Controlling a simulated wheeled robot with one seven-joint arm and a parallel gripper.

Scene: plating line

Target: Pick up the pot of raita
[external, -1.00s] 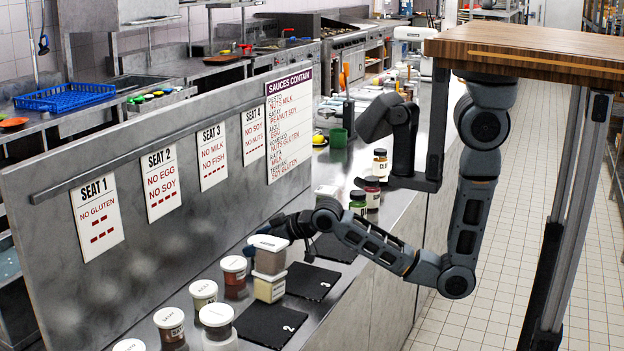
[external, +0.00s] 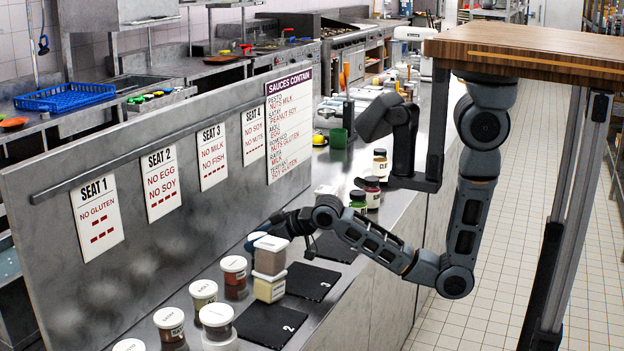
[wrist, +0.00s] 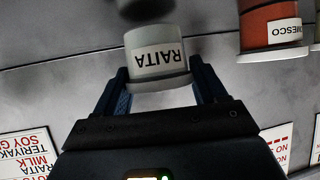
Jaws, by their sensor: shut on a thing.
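The pot of raita (wrist: 158,50) is a pale round pot with a white label, and its name reads upside down in the wrist view. It sits between the two blue fingers of my gripper (wrist: 161,84), which are shut on it. Which pot there is the raita I cannot read, and my fingers are partly hidden.
An orange-red pot labelled romesco (wrist: 268,25) is close by in the wrist view. Several white-lidded pots (external: 203,290) stand to the left along the steel counter. Black numbered mats (external: 312,281) lie on the right. A steel partition (external: 150,250) with seat signs runs behind.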

